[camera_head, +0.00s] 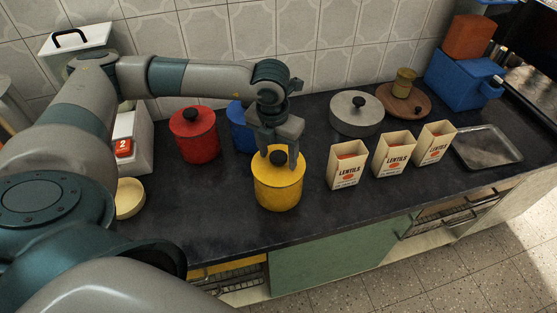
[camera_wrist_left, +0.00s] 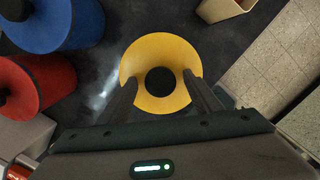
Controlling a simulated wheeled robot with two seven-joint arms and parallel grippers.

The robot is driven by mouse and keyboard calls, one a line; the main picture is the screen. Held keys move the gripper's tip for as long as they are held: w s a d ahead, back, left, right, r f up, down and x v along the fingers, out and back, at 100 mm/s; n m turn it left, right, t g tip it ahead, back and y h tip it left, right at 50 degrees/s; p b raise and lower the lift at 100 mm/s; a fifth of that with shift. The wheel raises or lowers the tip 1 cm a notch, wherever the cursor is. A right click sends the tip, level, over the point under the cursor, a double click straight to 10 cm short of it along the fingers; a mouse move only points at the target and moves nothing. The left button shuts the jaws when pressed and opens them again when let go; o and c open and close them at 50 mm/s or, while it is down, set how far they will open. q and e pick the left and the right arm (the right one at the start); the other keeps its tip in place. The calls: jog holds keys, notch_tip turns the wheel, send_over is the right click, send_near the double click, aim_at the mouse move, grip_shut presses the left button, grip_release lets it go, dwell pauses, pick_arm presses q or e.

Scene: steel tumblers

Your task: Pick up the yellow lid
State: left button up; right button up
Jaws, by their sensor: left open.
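The yellow lid (camera_head: 291,172) sits on top of the yellow canister (camera_head: 278,195) on the dark counter. It has a round black knob in its middle. In the left wrist view the yellow lid (camera_wrist_left: 160,45) is seen from above, with the knob (camera_wrist_left: 160,81) near the centre. My left gripper (camera_head: 279,161) points down just over the lid. It is open, with one finger on each side of the knob in the wrist view (camera_wrist_left: 163,88). I cannot tell whether the fingertips touch the lid. My right gripper is not in view.
A red canister (camera_head: 194,137) and a partly hidden blue one (camera_head: 240,131) stand behind to the left. Several lentils boxes, including one (camera_head: 347,167) to the right, stand near a grey lid (camera_head: 356,115) and a metal tray (camera_head: 487,147). A cream bowl (camera_head: 129,199) is at left.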

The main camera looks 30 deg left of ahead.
aim_at(281, 154)
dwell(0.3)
pick_arm(q)
jog(key=c, duration=1.2)
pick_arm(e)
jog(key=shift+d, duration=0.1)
